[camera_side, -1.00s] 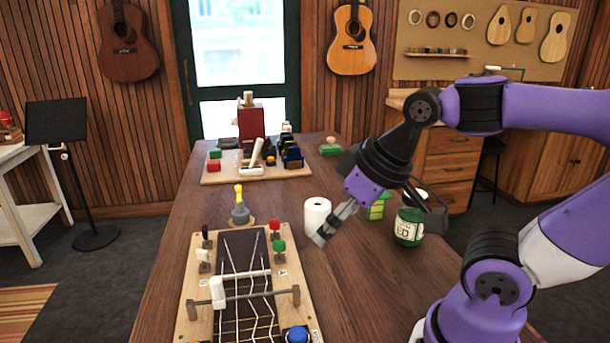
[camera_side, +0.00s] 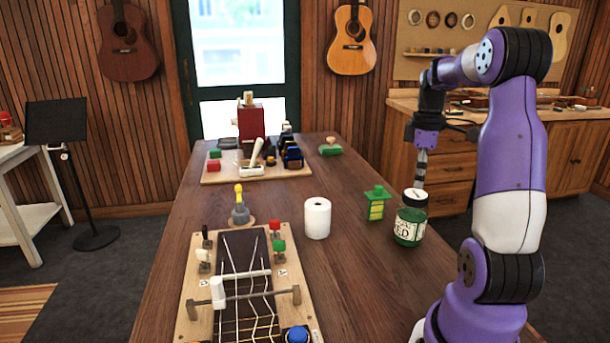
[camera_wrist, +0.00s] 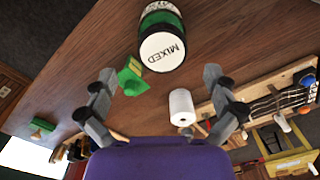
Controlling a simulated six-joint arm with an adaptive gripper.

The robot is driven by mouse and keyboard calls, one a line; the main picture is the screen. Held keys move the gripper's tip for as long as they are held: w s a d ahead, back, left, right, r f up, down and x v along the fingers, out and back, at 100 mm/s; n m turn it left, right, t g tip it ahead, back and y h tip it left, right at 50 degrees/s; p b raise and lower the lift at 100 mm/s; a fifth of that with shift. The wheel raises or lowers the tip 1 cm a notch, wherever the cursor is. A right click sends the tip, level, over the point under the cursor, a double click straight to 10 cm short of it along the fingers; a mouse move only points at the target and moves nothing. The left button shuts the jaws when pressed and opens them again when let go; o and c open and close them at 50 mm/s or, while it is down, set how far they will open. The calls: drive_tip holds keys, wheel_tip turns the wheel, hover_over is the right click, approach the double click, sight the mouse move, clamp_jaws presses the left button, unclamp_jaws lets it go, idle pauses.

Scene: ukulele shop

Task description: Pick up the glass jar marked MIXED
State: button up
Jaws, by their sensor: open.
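The glass jar marked MIXED (camera_side: 409,226) stands upright on the right side of the wooden table, green inside with a pale label. The wrist view shows the jar (camera_wrist: 162,18) at top centre, with the word MIXED on its round white lid top. My gripper (camera_side: 421,176) points down above and just behind the jar in the side view, its fingertips partly hidden by the lid. In the wrist view my gripper (camera_wrist: 159,76) has its fingers wide apart with nothing between them, and the jar lies beyond the fingertips.
A small green and yellow object (camera_side: 376,204) stands close left of the jar. A white paper roll (camera_side: 317,218) is further left. A wooden board with strings and knobs (camera_side: 190,315) fills the front left.

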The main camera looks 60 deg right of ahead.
sight(412, 209)
drive_tip(key=f, duration=0.8)
drive_tip(key=shift+w+a+f, duration=0.1)
drive_tip(key=shift+a+f, duration=0.1)
drive_tip(key=shift+f, duration=0.15)
drive_tip(key=c, duration=1.2)
